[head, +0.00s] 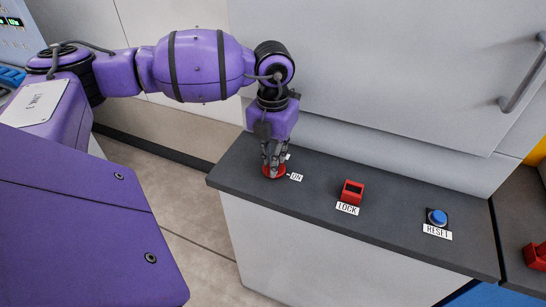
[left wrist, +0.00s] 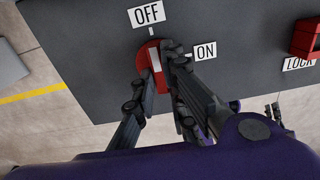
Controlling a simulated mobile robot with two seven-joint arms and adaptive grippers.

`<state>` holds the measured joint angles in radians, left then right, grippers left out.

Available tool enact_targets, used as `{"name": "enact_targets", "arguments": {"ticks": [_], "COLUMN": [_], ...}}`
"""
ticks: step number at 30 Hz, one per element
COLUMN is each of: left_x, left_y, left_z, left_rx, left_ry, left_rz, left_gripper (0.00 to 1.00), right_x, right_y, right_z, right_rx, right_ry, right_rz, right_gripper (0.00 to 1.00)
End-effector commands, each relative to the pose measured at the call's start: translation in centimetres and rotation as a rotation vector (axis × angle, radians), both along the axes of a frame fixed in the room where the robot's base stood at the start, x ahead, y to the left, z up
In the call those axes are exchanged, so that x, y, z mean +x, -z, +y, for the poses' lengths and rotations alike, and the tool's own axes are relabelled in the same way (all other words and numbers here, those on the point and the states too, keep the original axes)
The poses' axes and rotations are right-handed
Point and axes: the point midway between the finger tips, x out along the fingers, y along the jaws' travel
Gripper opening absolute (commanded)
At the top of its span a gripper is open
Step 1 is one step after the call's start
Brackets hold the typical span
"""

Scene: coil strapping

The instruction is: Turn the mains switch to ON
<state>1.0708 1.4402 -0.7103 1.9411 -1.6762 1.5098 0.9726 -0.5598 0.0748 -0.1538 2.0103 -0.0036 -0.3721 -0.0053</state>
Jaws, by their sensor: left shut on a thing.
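The mains switch is a round red knob (head: 274,176) at the left end of the dark counter. My left gripper (head: 273,162) points down over it, shut on the knob. In the left wrist view, the knob (left wrist: 142,62) sits between the fingers (left wrist: 160,63), which hide part of it. A white stripe (left wrist: 154,56) on the knob points toward the OFF label (left wrist: 146,14). The ON label (left wrist: 205,51) is to the right of the knob and also shows in the head view (head: 296,177). My right gripper is not in view.
On the counter (head: 320,207), a red block marked LOCK (head: 352,191) and a blue RESET button (head: 437,216) stand to the right of the switch. A grey cabinet panel (head: 370,70) with a handle rises behind. Another red part (head: 536,256) is at the far right.

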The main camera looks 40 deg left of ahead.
Motion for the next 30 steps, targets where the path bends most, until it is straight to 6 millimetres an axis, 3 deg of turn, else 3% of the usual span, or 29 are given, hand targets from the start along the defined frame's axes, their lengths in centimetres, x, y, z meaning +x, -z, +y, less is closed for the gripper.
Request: {"name": "enact_targets", "arguments": {"ticks": [11,30], "left_x": [0.0,0.1], "left_y": [0.1,0.1], "left_z": [0.2,0.5], "left_rx": [0.001,0.001], "left_ry": [0.209,0.813], "left_rz": [0.001,0.000], "left_gripper": [0.00,0.00], "right_x": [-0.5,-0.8], "right_y": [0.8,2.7], "right_z": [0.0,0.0], "right_rx": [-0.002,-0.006], "right_ry": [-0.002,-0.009], "right_rz": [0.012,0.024], "right_gripper": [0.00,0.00]}}
